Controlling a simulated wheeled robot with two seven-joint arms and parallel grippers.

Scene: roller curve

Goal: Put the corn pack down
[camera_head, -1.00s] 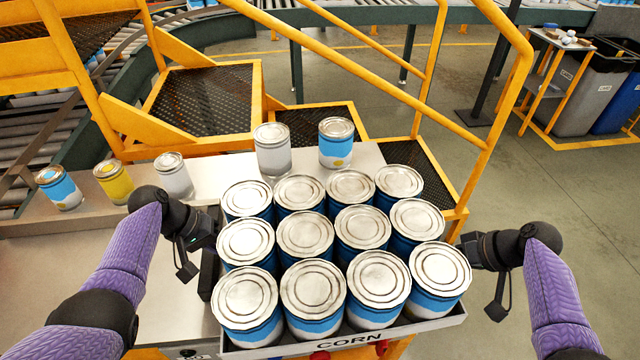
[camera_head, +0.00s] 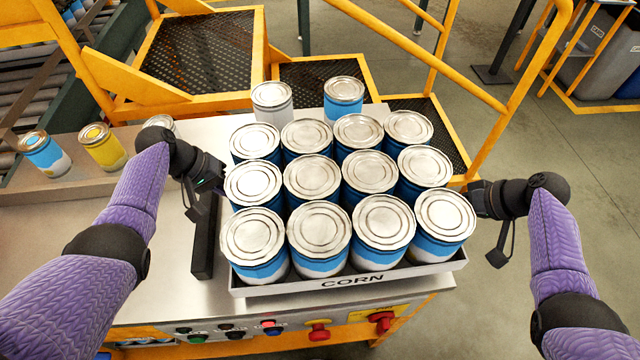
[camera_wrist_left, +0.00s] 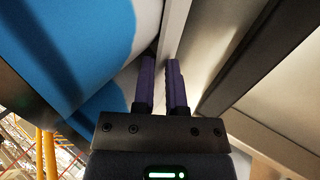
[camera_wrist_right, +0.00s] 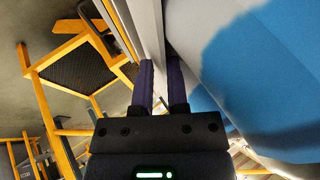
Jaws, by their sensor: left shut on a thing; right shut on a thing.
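The corn pack is a grey tray (camera_head: 345,284) labelled CORN, filled with rows of blue-and-white cans with silver lids (camera_head: 317,226). It is level over the steel worktop (camera_head: 160,285); I cannot tell whether its underside touches it. My left gripper (camera_head: 222,184) is shut on the tray's left wall, which also shows between the fingers in the left wrist view (camera_wrist_left: 172,40). My right gripper (camera_head: 474,200) is shut on the right wall, seen in the right wrist view (camera_wrist_right: 148,35). The fingertips are partly hidden in the head view.
A dark bar (camera_head: 203,240) lies on the worktop left of the tray. Loose cans (camera_head: 272,102) stand behind the tray, and a yellow can (camera_head: 103,146) stands among others at the left. Yellow railing (camera_head: 510,110) rises at the right.

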